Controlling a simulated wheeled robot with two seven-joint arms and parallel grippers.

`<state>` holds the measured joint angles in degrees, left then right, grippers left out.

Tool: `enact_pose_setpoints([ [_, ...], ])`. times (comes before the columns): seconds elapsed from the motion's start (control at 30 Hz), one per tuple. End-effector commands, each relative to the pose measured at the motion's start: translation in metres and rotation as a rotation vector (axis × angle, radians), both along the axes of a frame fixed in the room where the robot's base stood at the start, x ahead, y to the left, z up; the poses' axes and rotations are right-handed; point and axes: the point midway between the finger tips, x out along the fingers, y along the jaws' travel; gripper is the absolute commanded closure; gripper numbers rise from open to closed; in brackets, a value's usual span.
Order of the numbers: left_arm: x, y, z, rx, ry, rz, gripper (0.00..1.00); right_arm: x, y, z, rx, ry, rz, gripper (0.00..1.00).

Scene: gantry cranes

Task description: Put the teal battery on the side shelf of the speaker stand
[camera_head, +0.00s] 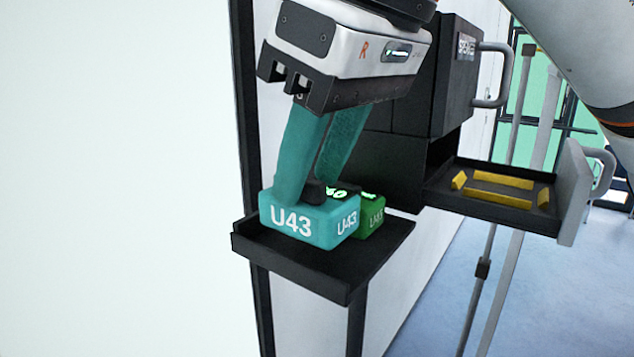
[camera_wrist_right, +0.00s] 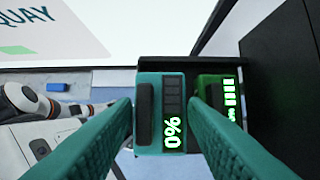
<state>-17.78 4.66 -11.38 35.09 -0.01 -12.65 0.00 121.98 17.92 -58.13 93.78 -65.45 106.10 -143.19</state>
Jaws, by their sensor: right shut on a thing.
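The teal battery (camera_head: 308,217), marked U43, is at the side shelf (camera_head: 335,284), a small black shelf on the speaker stand. It looks upright and sits low on the shelf's left part; whether its base bears fully on the shelf is hard to tell. My right gripper (camera_head: 312,192) is shut on it from above, with teal fingers on either side of its handle. In the right wrist view the teal battery (camera_wrist_right: 160,112) lies between the fingertips (camera_wrist_right: 163,112) and its display reads 0%. My left gripper is in neither view.
A green battery (camera_head: 372,214) stands right behind the teal one on the same shelf. A black cabinet (camera_head: 450,85) with a grey handle rises behind. An open drawer tray (camera_head: 478,208) with yellow strips juts out at the right. A white panel fills the left.

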Motion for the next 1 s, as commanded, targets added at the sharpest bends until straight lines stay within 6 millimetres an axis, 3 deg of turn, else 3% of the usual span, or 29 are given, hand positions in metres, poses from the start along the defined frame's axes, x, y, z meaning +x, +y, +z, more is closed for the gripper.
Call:
enact_pose_setpoints([
  [0.17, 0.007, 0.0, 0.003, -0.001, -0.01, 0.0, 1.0, 0.001, -0.001, -0.021, 0.001, 0.0, -0.001, 0.89],
  [0.33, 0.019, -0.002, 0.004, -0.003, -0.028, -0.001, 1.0, 0.0, 0.0, -0.022, 0.002, -0.001, -0.001, 0.89],
  [0.57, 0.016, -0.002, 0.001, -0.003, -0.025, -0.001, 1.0, 0.001, 0.0, -0.026, 0.001, 0.0, -0.001, 0.89],
  [0.6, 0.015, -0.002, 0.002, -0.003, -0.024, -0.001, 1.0, 0.0, 0.0, -0.026, 0.0, 0.0, -0.001, 0.57],
  [0.63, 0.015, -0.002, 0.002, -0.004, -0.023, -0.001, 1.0, 0.001, 0.0, -0.026, 0.0, 0.0, -0.001, 0.52],
  [1.0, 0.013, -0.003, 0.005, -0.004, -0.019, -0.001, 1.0, 0.0, 0.0, -0.019, 0.0, -0.001, -0.001, 0.52],
])
